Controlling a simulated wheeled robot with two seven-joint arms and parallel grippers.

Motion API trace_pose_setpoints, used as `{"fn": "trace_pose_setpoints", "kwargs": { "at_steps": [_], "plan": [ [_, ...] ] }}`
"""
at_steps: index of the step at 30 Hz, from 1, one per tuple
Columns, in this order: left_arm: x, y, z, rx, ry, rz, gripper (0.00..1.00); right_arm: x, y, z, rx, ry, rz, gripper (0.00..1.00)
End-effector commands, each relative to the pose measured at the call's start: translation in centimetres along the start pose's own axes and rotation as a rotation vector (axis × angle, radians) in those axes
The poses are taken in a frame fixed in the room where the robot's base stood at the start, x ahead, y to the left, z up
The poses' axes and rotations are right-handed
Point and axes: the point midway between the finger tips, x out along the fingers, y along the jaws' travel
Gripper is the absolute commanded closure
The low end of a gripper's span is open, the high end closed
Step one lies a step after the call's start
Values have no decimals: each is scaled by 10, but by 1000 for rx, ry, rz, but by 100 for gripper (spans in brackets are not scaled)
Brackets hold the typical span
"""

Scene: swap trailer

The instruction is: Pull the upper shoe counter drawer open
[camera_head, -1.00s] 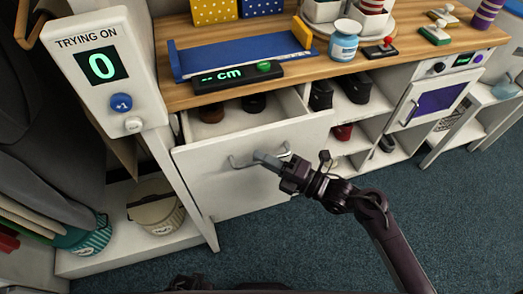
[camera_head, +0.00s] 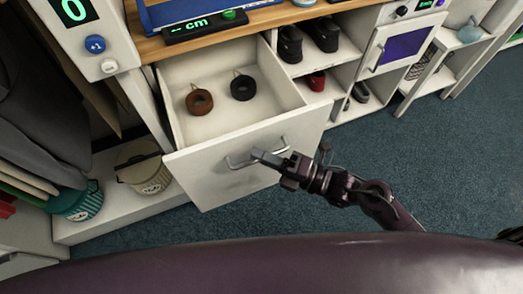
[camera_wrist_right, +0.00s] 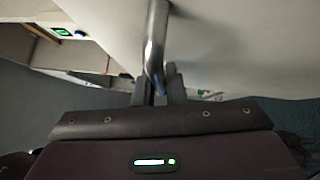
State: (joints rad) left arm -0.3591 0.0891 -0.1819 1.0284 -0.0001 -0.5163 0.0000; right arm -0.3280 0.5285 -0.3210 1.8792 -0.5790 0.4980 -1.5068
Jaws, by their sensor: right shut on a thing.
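The upper drawer (camera_head: 215,180) of the white shoe counter is pulled well out in the head view. Inside it lie a brown ring-shaped roll (camera_head: 200,101) and a black one (camera_head: 243,88). In the right wrist view the handle (camera_wrist_right: 156,45) runs down between the fingers, close to the white drawer front (camera_wrist_right: 230,40). My left gripper is not in view.
Open shelves with shoes (camera_head: 322,34) and a small white cabinet (camera_head: 396,45) stand right of the drawer. The blue carpet (camera_head: 430,150) is clear at right.

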Motion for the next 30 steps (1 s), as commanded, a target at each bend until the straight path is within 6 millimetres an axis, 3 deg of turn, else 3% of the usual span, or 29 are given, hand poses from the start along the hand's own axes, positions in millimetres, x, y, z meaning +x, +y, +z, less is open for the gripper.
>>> {"fn": "trace_pose_setpoints", "kwargs": {
  "at_steps": [10,11,12,21,25,30],
  "plan": [
    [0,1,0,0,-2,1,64,0,0,0,-1,-1,0,100],
    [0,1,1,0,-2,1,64,0,0,0,-1,-1,0,85],
    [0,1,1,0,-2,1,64,0,0,0,-1,-1,0,80],
    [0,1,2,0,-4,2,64,-2,0,0,-1,-1,0,80],
    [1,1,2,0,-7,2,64,-16,-2,-1,1,0,-4,80],
    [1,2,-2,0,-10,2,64,-46,-2,-1,0,0,-6,80]
  ]
}}
